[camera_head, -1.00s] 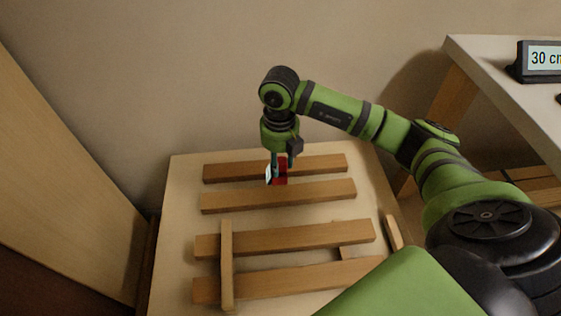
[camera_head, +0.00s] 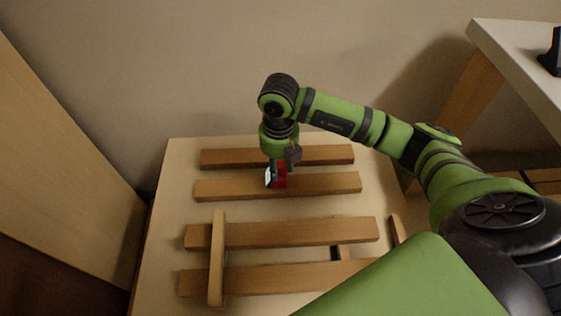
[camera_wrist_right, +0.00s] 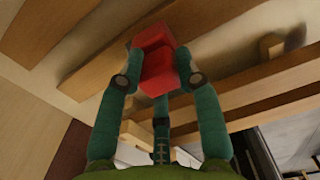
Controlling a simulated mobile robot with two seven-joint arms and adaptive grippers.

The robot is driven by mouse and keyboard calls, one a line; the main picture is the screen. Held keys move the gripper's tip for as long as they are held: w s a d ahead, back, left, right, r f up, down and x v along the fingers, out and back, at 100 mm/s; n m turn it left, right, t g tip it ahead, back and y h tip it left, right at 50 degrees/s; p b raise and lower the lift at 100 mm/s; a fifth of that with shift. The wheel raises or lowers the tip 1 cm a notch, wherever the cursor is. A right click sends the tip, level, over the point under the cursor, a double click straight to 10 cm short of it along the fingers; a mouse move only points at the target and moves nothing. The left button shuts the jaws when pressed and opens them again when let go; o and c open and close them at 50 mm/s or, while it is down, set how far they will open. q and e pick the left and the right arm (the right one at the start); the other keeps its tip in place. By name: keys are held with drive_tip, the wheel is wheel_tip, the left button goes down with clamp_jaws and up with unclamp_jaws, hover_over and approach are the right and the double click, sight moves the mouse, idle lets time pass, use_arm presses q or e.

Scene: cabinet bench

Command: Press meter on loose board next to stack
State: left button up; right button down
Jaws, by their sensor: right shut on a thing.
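My right gripper (camera_head: 277,168) is shut on a small red meter (camera_head: 281,178) with a pale face on its left side. In the head view the meter overlaps the second board from the back (camera_head: 225,189); I cannot tell whether it touches the wood. The right wrist view shows the red meter (camera_wrist_right: 158,70) between the fingertips of my right gripper (camera_wrist_right: 160,82), with boards beyond. Another single board (camera_head: 228,158) lies behind. The front boards (camera_head: 300,233) have a short crosspiece (camera_head: 217,258) over them. My left gripper is not in view.
The boards lie on a pale tabletop (camera_head: 165,205). A wooden panel (camera_head: 55,170) stands at the left and a wall rises behind. A pale table (camera_head: 520,65) with a dark object (camera_head: 551,55) is at the upper right.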

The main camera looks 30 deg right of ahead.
drive_tip(key=shift+f+b, duration=0.4)
drive_tip(key=shift+f, duration=0.15)
idle(1.6)
drive_tip(key=shift+r, duration=0.15)
wheel_tip(320, 180, up, 6)
drive_tip(key=p, duration=0.5)
drive_tip(key=shift+w+r+p, duration=0.3)
drive_tip(key=shift+p, duration=0.15)
idle(0.6)
